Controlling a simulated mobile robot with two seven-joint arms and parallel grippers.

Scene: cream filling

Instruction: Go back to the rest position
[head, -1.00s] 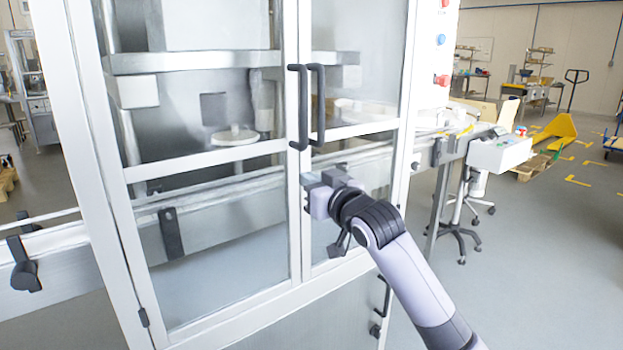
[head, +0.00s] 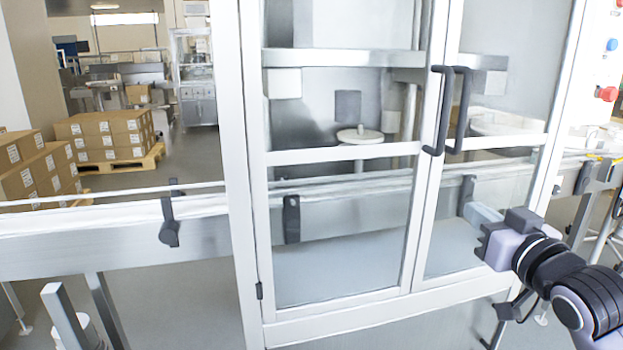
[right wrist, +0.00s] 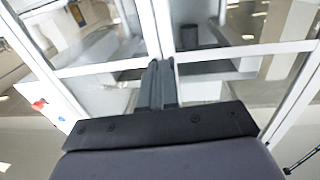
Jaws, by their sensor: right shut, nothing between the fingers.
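My right gripper (head: 482,216) is at the right of the head view, in front of the right glass door (head: 497,190) of the machine cabinet, below the door handles. Its arm comes in from the lower right. In the right wrist view its two fingers (right wrist: 160,82) lie together, shut and empty, pointing at the doors. I cannot tell how much room is left between the fingertips and the glass. My left gripper is not in view.
The cabinet's two doors look closed, with black handles (head: 462,110) side by side. A conveyor (head: 110,248) runs left from the cabinet. Stacked cartons (head: 105,135) stand on a pallet behind it. Red and blue buttons (head: 607,93) are at the right edge.

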